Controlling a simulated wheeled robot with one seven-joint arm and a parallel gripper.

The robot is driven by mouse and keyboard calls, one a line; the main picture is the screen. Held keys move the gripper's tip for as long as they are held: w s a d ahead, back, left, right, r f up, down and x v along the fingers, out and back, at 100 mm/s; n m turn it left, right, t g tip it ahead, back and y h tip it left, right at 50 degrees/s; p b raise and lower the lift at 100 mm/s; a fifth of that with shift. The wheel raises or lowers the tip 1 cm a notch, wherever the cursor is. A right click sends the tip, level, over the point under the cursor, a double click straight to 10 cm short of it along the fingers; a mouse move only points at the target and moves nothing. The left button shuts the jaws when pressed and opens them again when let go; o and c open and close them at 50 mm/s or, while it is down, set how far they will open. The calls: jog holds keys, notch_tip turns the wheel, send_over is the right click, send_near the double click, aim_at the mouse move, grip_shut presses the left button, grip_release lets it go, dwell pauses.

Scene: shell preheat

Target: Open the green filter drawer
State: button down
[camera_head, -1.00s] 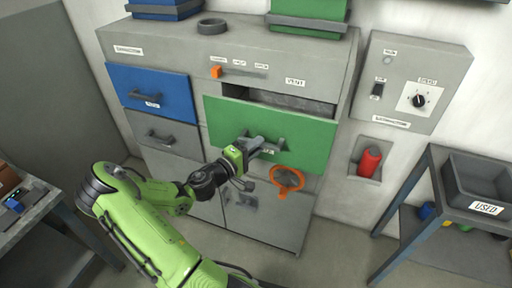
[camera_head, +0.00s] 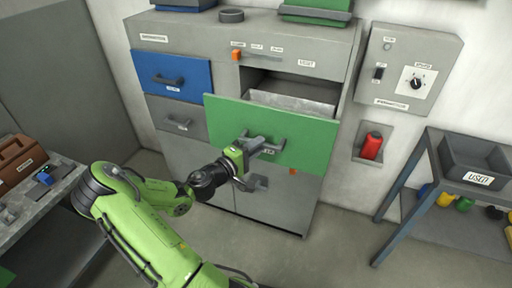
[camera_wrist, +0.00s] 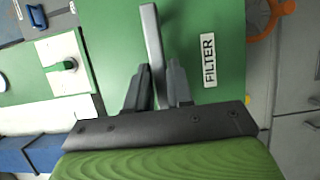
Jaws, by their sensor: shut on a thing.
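The green filter drawer (camera_head: 308,142) is pulled out of the grey cabinet, and its inside (camera_head: 290,103) shows behind the front. My gripper (camera_head: 254,146) is shut on the drawer's dark bar handle (camera_head: 272,145). In the wrist view my gripper's fingers (camera_wrist: 158,88) sit on either side of the grey handle (camera_wrist: 152,45), against the green front (camera_wrist: 215,30). A white FILTER label (camera_wrist: 209,60) is beside it.
A closed blue drawer (camera_head: 160,75) and a grey drawer (camera_head: 176,117) are at left. A control box (camera_head: 405,70) and a red cylinder (camera_head: 371,145) are on the right wall. A table with a USED bin (camera_head: 470,160) stands at right. Floor in front is free.

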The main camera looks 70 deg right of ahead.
jog(key=c, duration=1.1)
grip_release()
jog(key=v, duration=1.5)
jog(key=shift+w+a+f+b, duration=0.1)
jog(key=shift+w+a+b, duration=0.1)
jog(key=shift+a+b, duration=0.15)
